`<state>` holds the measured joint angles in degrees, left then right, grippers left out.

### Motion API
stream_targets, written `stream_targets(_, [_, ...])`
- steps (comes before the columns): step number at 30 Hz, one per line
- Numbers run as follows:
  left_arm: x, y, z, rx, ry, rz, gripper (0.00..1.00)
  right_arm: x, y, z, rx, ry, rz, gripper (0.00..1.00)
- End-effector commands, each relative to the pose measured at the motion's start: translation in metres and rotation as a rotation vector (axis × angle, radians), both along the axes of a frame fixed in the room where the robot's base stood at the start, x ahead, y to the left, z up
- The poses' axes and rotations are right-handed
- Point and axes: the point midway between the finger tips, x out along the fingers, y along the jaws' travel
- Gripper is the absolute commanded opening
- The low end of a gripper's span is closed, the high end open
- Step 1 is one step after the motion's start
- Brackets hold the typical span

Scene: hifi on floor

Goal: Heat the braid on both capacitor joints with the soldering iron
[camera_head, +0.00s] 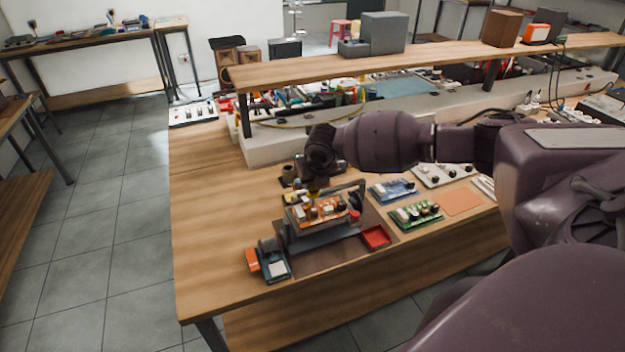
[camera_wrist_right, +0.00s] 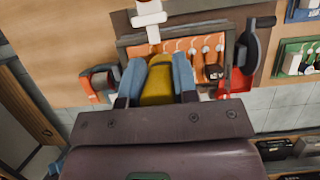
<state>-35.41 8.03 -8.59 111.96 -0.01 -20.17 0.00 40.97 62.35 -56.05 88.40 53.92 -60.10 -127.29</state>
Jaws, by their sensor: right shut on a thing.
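An orange circuit board (camera_head: 325,212) with several components sits in a dark holder (camera_head: 322,238) on the table; the board also shows in the right wrist view (camera_wrist_right: 184,47). My right gripper (camera_wrist_right: 157,72) is shut on a yellow handle (camera_wrist_right: 157,88), which looks like the soldering iron's. In the head view, my right gripper (camera_head: 316,184) points down just over the back of the board. The iron's tip is hidden, so contact with the board cannot be told. The braid and the two capacitor joints cannot be made out. My left gripper is out of view.
A blue-and-orange device (camera_head: 272,264) lies at the front left of the holder and a red tray (camera_head: 376,237) at its right. A green board (camera_head: 418,213) and a blue board (camera_head: 392,190) lie further right. A raised shelf (camera_head: 425,57) runs behind. The table's left part is bare.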

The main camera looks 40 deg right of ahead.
Motion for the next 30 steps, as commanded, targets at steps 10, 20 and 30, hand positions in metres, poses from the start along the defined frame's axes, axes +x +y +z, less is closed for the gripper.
stream_targets(10, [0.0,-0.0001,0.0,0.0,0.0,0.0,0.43,-0.0001,0.0001,-0.0035,0.0,0.0,0.0,0.08])
stream_targets(20, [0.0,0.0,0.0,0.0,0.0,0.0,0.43,-0.0001,0.0001,-0.0068,0.0,0.0,0.0,0.08])
stream_targets(30, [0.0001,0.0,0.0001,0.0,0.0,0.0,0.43,0.0,0.0001,-0.0078,0.0,0.0,0.0,0.08])
